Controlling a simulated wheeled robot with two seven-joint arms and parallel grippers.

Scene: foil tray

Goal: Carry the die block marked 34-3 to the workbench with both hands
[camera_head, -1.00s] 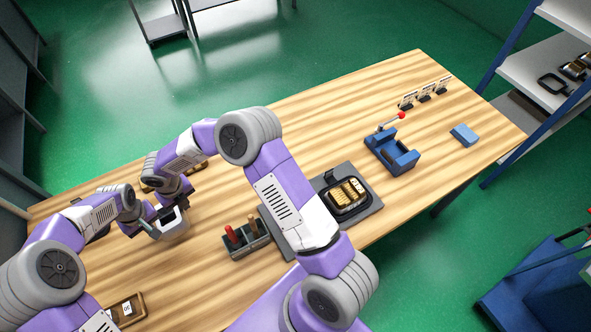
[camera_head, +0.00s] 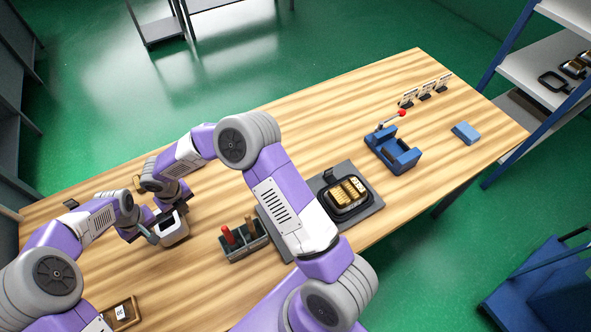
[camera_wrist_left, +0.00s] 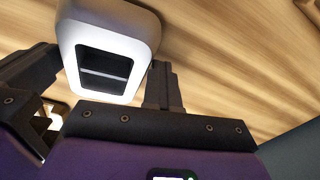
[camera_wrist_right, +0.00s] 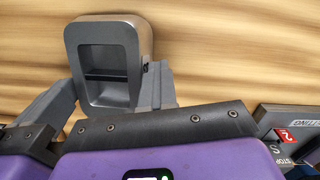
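A pale grey block (camera_head: 174,233) with a rectangular opening in its face is over the left part of the wooden workbench (camera_head: 290,120). I cannot read a 34-3 mark on it. My left gripper (camera_head: 146,236) has its fingers on either side of the block, which also shows in the left wrist view (camera_wrist_left: 143,25). My right gripper (camera_head: 170,206) is on the far side, its fingers also closed about the block (camera_wrist_right: 142,45) in the right wrist view. I cannot tell whether the block touches the bench top.
A rack with red and brown handles (camera_head: 245,243) stands right of the block. A grey plate (camera_head: 368,203) carries a black tray of gold pieces. A wooden tray (camera_head: 135,317) lies at the near left. A blue press (camera_head: 390,153) stands farther right. The bench's far middle is clear.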

